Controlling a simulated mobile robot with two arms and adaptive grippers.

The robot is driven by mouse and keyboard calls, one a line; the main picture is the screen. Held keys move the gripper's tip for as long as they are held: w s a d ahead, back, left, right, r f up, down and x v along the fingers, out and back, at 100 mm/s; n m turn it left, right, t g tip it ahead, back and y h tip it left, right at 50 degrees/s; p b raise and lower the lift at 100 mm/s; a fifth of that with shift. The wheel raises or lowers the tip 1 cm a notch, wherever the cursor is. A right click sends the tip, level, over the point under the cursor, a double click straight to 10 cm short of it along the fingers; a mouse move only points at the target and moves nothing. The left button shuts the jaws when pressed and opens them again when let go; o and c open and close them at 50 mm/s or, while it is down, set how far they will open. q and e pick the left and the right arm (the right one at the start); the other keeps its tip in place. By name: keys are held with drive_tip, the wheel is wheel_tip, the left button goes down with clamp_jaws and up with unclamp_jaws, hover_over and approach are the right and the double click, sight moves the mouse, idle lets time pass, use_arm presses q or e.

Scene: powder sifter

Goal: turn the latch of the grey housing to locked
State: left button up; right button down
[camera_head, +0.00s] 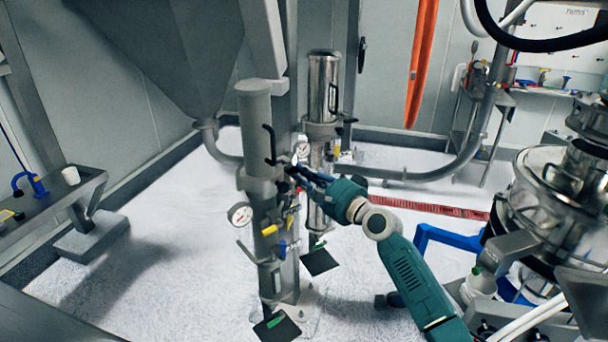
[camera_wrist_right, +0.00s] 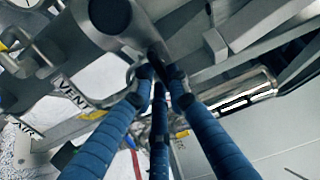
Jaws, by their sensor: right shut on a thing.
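The grey housing (camera_head: 256,130) is an upright grey cylinder with a black handle on its side, left of centre in the head view. My right gripper (camera_head: 294,172) reaches in from the right, at the housing's right side by its collar. In the wrist view my right gripper (camera_wrist_right: 160,78) has its blue fingers closed together at the end of a grey bar (camera_wrist_right: 150,40), which looks like the latch. The fingers hide most of their contact with it. In the head view the gripper covers the latch, so its angle cannot be told. My left gripper is out of view.
A shiny steel cylinder (camera_head: 322,85) stands just behind the housing. A round gauge (camera_head: 240,214) and yellow and blue valve handles sit below the collar. A steel sifter (camera_head: 560,195) stands at the right. The floor at the left (camera_head: 170,220) is clear.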

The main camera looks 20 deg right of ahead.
drive_tip(key=c, duration=1.7)
unclamp_jaws()
drive_tip(key=v, duration=1.2)
drive_tip(key=shift+f, duration=0.15)
